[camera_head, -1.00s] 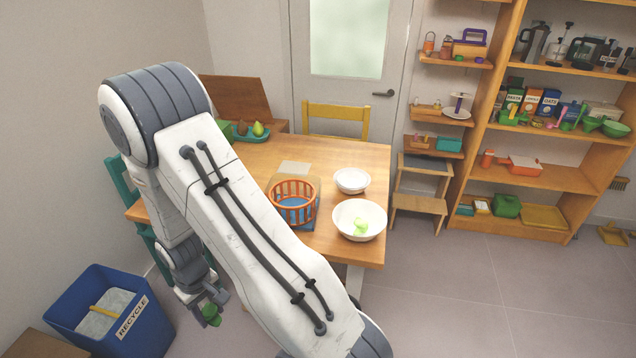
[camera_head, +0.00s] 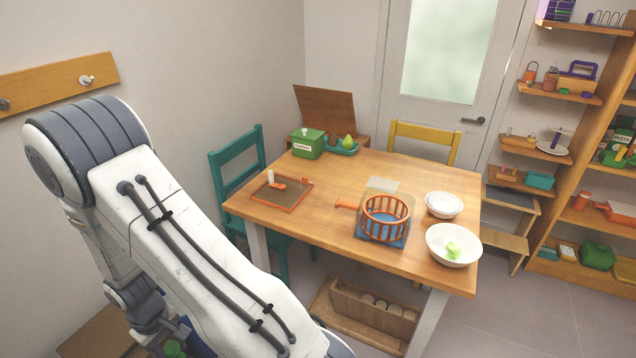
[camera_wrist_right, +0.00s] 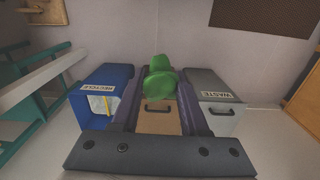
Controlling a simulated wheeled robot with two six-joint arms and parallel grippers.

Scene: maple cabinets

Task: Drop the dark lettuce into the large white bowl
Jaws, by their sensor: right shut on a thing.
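In the head view the lettuce (camera_head: 172,349) shows only partly at the bottom edge, low and left of the table, well apart from the bowl. My left gripper is not in view.
On the table (camera_head: 330,187) are a small white bowl (camera_head: 444,205), an orange basket (camera_head: 386,218), a tray (camera_head: 283,193) and a green box (camera_head: 308,143). A teal chair (camera_head: 237,175) stands at its left. The wrist view shows recycle (camera_wrist_right: 98,92) and waste (camera_wrist_right: 218,105) bins.

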